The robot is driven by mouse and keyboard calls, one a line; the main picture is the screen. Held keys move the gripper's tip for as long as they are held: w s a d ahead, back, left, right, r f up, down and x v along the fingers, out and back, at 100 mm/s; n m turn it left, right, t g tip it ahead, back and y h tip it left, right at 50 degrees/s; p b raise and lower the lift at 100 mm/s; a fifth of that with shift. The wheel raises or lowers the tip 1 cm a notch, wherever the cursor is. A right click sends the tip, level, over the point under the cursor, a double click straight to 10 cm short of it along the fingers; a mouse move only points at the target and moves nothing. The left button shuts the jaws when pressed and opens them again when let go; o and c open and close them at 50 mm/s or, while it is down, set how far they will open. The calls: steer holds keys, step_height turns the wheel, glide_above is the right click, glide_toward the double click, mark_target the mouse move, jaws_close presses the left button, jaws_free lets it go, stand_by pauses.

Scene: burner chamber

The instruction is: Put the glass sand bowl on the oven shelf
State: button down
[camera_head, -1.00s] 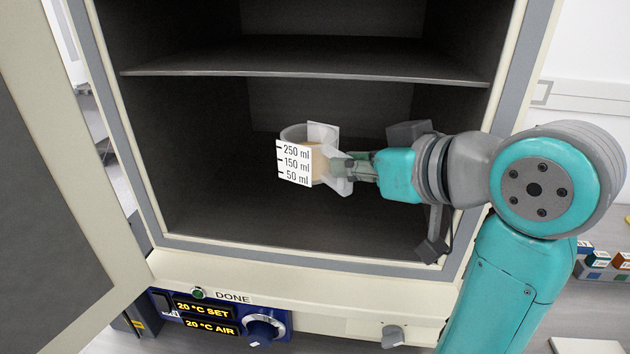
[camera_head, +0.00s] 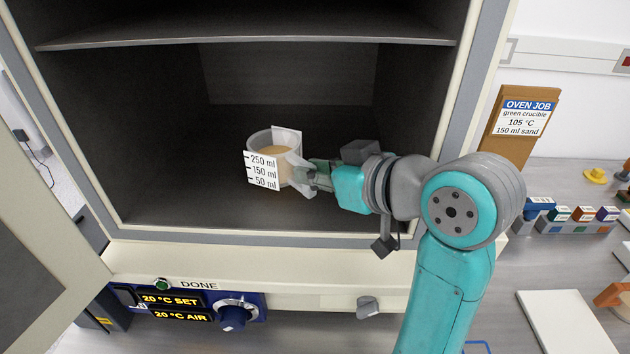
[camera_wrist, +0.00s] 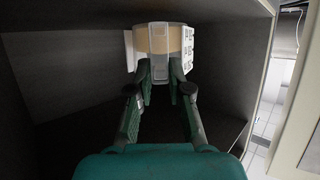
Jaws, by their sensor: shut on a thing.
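The glass sand bowl (camera_head: 268,148) is a clear round vessel with tan sand in it and a white label reading 250, 150 and 50 ml. It is inside the open oven, upright, below the shelf (camera_head: 250,35). My gripper (camera_head: 305,177) reaches in from the right and is shut on the bowl's near side. In the wrist view the bowl (camera_wrist: 163,38) is between the fingertips (camera_wrist: 160,75) of my gripper. Whether the bowl touches the oven floor (camera_head: 190,205) cannot be told.
The oven door (camera_head: 35,250) stands open at the left. The control panel (camera_head: 190,307) shows 20 °C SET and 20 °C AIR. An OVEN JOB sign (camera_head: 525,120) stands at the right, reading green crucible, 105 °C, 150 ml sand. The oven floor around the bowl is clear.

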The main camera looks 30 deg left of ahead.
steer(key=shift+f, duration=1.05)
steer(key=shift+f, duration=0.1)
steer(key=c, duration=1.1)
jaws_free()
steer(key=v, duration=1.2)
steer(key=shift+d, duration=0.1)
